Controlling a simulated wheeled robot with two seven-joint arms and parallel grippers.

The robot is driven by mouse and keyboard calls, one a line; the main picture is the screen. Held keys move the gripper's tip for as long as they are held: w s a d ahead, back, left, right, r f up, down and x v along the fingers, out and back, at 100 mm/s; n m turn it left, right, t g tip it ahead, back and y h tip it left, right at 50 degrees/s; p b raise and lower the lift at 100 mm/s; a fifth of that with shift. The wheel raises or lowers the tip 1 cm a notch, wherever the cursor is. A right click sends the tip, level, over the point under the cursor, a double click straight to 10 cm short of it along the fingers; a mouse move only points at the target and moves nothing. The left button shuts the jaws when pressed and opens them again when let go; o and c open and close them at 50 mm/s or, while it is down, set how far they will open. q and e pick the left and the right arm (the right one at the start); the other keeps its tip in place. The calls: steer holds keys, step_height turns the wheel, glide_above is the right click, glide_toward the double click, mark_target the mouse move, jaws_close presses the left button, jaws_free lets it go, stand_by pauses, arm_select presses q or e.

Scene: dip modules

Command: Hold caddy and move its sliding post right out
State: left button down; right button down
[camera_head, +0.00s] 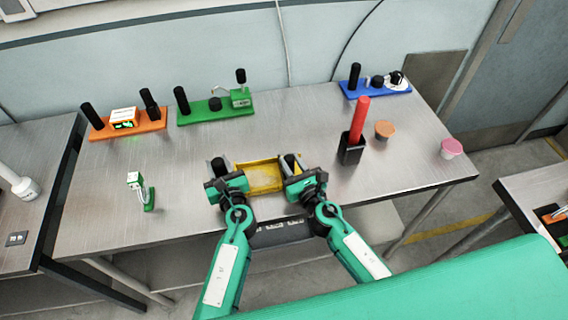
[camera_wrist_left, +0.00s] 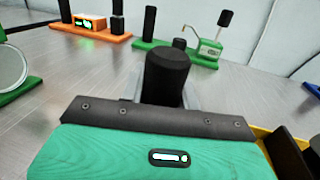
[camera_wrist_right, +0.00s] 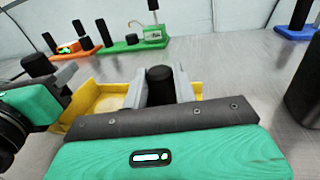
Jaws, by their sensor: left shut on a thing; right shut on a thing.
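The yellow caddy (camera_head: 262,177) lies near the front edge of the table, between my two grippers. It has a black post at each end; which one slides I cannot tell. My left gripper (camera_head: 217,170) is shut on the left black post (camera_wrist_left: 167,72), which stands upright. My right gripper (camera_head: 291,166) is shut on the right black post (camera_wrist_right: 160,84), upright between its grey fingers. The caddy's yellow walls (camera_wrist_right: 84,98) show beside the right post in the right wrist view. The lower parts of both posts are hidden by the grippers.
An orange module (camera_head: 125,127), a green module (camera_head: 215,108) and a blue module (camera_head: 375,88) stand along the back. A red stick (camera_head: 359,118) stands in a black holder (camera_head: 351,150) to the right. Orange (camera_head: 384,129) and pink (camera_head: 451,148) cups stand further right. A small green device (camera_head: 149,200) stands left.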

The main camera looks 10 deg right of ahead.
steer(key=c, duration=1.1)
jaws_free()
steer(key=shift+v, duration=6)
steer(key=shift+r, duration=0.1)
arm_select(q)
steer(key=c, duration=0.9)
jaws_free()
steer(key=shift+c, duration=0.2)
